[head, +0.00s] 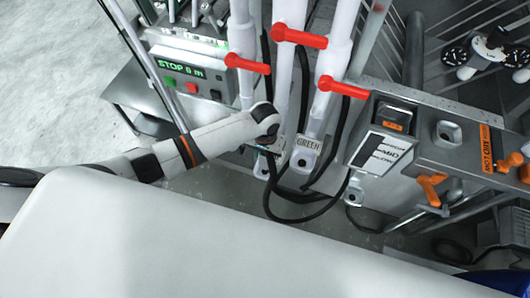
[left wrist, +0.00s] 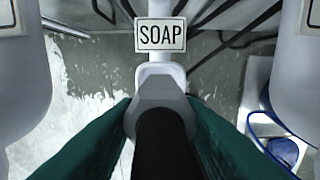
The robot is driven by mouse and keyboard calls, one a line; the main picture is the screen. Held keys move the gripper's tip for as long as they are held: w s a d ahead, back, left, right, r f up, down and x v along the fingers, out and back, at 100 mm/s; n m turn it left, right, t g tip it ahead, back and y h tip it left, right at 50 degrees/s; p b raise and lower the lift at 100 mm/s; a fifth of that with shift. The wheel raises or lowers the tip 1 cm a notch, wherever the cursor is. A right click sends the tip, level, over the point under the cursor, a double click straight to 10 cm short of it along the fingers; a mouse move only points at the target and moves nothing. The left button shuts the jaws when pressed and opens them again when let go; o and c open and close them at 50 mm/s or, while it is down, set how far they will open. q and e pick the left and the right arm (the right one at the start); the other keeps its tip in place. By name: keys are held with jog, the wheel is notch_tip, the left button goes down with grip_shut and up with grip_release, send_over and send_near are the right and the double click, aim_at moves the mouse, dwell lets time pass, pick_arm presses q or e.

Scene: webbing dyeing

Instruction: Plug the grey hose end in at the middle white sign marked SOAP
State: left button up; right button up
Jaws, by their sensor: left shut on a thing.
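The white SOAP sign (left wrist: 160,37) is at the top middle of the left wrist view, on a white fitting (left wrist: 160,74). The pale grey hose end (left wrist: 158,101), with black hose (left wrist: 165,145) behind it, is right below the fitting and lines up with it. I cannot tell if it is seated in it or only in front. My left gripper (left wrist: 160,125) is shut on the hose end, with a teal finger on each side. In the head view my left gripper (head: 268,143) is at the feet of the white pipes, left of the GREEN sign (head: 308,143). My right gripper is not in view.
Red handles (head: 343,88) stick out from the white pipes above my left gripper. Dark hoses (head: 295,217) loop below. A grey control box (head: 430,145) with orange handles is at right. A STOP display panel (head: 185,72) is behind my left arm. A white surface (head: 150,235) fills the front.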

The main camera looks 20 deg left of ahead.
pick_arm(q)
jog(key=shift+d+f+b, duration=0.1)
jog(key=shift+f+b, duration=0.8)
jog(key=shift+f, duration=0.8)
jog(key=shift+f+b, duration=0.4)
jog(key=shift+f, duration=0.15)
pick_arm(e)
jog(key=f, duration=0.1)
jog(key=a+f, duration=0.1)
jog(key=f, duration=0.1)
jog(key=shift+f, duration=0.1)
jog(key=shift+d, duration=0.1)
pick_arm(q)
jog(key=o, duration=1.2)
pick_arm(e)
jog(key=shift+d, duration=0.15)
pick_arm(q)
notch_tip(320, 180, up, 12)
jog(key=shift+f+b, duration=0.1)
jog(key=shift+b, duration=0.7)
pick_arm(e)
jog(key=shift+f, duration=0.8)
